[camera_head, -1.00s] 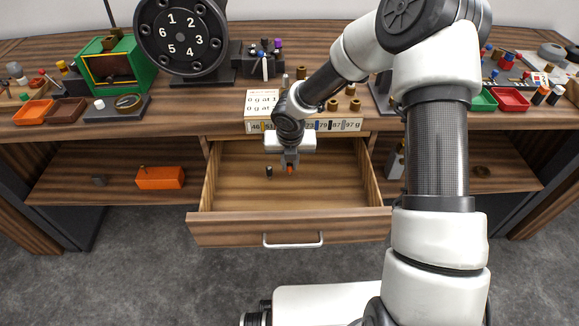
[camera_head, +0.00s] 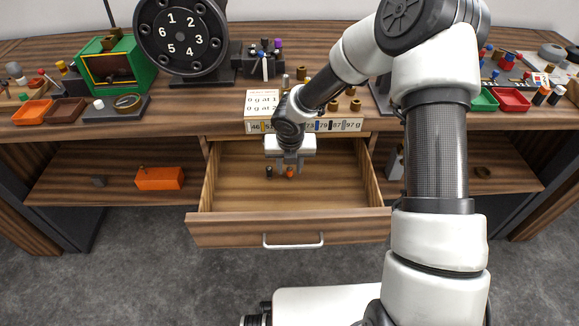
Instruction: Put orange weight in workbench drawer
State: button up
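The workbench drawer (camera_head: 340,178) is pulled out, with its silver handle at the front. The small orange weight (camera_head: 290,173) is inside it, on or just above the drawer floor; I cannot tell for certain that it touches. My gripper (camera_head: 289,170) reaches down into the drawer. Its fingers are spread apart, with the orange weight between and below their tips.
A small dark weight (camera_head: 269,172) stands in the drawer just left of my gripper. A weight rack with number labels (camera_head: 338,126) sits on the bench edge above. The drawer's right half is clear. An orange box (camera_head: 160,179) lies on the shelf at left.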

jog(key=p+v, duration=0.4)
jog(key=v, duration=0.8)
dwell(0.8)
